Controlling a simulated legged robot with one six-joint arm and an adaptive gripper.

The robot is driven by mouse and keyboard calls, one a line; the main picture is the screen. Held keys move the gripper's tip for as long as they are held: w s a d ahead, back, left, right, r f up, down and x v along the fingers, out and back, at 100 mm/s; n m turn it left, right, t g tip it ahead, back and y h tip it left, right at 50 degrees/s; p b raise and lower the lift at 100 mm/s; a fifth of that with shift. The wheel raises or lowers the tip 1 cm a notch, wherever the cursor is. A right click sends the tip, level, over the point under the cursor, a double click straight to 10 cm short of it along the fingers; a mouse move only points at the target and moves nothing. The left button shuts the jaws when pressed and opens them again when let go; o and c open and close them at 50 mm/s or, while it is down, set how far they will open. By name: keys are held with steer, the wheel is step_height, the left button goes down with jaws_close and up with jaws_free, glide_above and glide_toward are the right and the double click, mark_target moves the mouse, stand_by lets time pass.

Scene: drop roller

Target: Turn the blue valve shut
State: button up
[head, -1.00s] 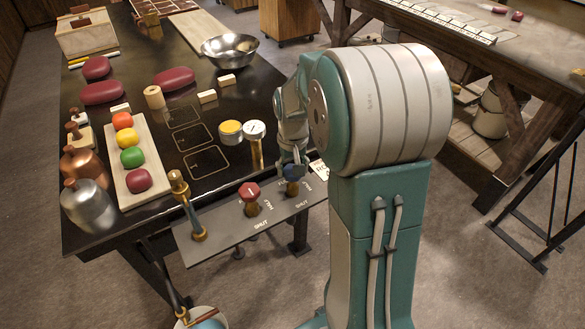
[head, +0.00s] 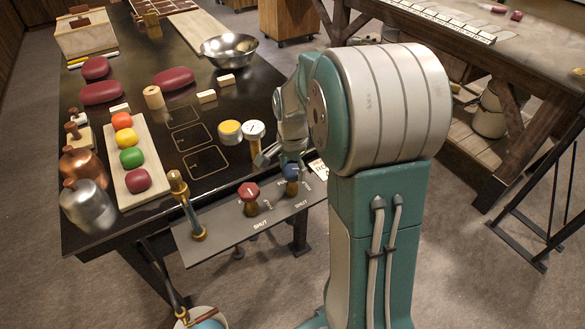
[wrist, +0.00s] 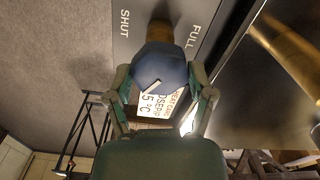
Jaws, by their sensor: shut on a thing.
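The blue valve (head: 291,171) stands on the right end of the grey valve panel (head: 235,225), partly hidden by my gripper in the head view. In the wrist view its blue knob (wrist: 162,66) sits between my two fingers. A short white line on the knob lies diagonally. The word SHUT is printed on the panel at upper left of the knob and FULL at upper right. My gripper (head: 290,161) is at the knob from above. In the wrist view my gripper (wrist: 162,90) is shut on the knob, one finger on each side.
A red valve (head: 248,192) stands just left of the blue one. A brass lever (head: 185,205) rises at the panel's left end. A brass post with a white round top (head: 254,131) stands close behind my gripper. The black table (head: 240,95) holds several other objects.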

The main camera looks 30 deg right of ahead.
mark_target(291, 169)
steer(key=m, duration=0.6)
steer(key=shift+f, duration=0.15)
steer(key=m, duration=0.5)
steer(key=shift+m, duration=0.4)
steer(key=o, duration=1.1)
steer(key=shift+w+a, duration=0.1)
step_height(291, 169, up, 12)
